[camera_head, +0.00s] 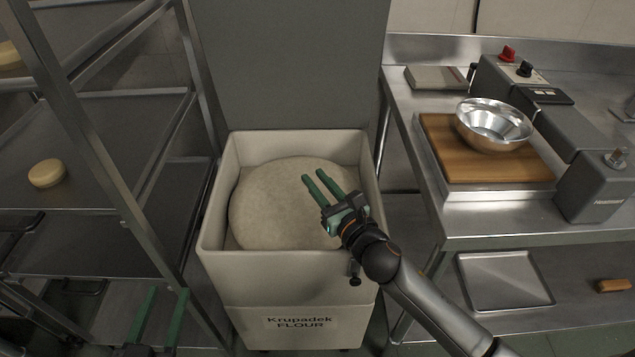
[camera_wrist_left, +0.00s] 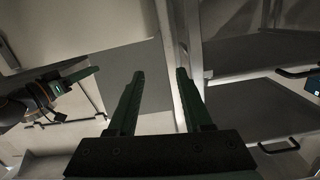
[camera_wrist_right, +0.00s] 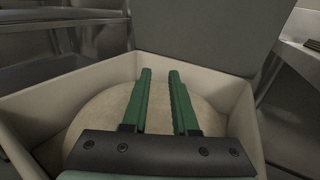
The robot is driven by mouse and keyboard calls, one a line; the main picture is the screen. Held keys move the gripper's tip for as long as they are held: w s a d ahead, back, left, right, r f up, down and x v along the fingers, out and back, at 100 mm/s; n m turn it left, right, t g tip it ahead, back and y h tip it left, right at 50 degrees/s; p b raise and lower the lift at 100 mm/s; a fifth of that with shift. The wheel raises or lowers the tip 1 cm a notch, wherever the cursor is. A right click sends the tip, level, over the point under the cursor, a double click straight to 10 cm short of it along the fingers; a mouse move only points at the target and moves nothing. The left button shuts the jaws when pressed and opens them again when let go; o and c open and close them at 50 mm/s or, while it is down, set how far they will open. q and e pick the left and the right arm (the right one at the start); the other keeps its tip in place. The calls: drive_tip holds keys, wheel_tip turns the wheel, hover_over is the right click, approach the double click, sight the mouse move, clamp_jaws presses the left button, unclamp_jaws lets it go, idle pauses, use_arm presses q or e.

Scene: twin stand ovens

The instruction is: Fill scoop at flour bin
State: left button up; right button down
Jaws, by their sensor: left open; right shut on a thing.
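The white flour bin (camera_head: 225,262), labelled "Krupadek FLOUR", stands open in the middle of the head view. A pale rounded mound of flour (camera_head: 265,205) fills much of it. My right gripper (camera_head: 312,175) reaches over the bin from the right, with its fingers above the flour. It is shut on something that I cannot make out. The flour also shows behind the fingers in the right wrist view (camera_wrist_right: 90,115). I cannot make out a scoop in any view. My left gripper (camera_head: 167,292) is open and empty, low between the rack and the bin.
A metal rack (camera_head: 100,140) with trays and a round dough piece (camera_head: 46,173) stands close on the left. The grey lid (camera_head: 290,65) rises behind the bin.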

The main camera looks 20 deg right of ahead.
drive_tip(key=shift+r, duration=0.25)
drive_tip(key=shift+r+p, duration=0.2)
drive_tip(key=shift+p, duration=0.2)
drive_tip(key=shift+r+p, duration=0.5)
drive_tip(key=shift+r, duration=0.25)
drive_tip(key=shift+r+p, duration=0.15)
drive_tip(key=shift+p, duration=0.25)
drive_tip(key=shift+r+p, duration=0.95)
drive_tip(key=shift+p, duration=0.05)
wheel_tip(320, 180, up, 3)
drive_tip(key=p, duration=0.2)
drive_tip(key=shift+f+p, duration=0.15)
drive_tip(key=shift+p, duration=0.25)
use_arm(q)
drive_tip(key=s+d+f+n+g+y, duration=0.1)
drive_tip(key=s+f+g, duration=0.6)
drive_tip(key=f, duration=0.4)
drive_tip(key=shift+s+n+p, duration=0.3)
drive_tip(key=shift+n, duration=0.1)
use_arm(e)
drive_tip(key=shift+r, duration=0.35)
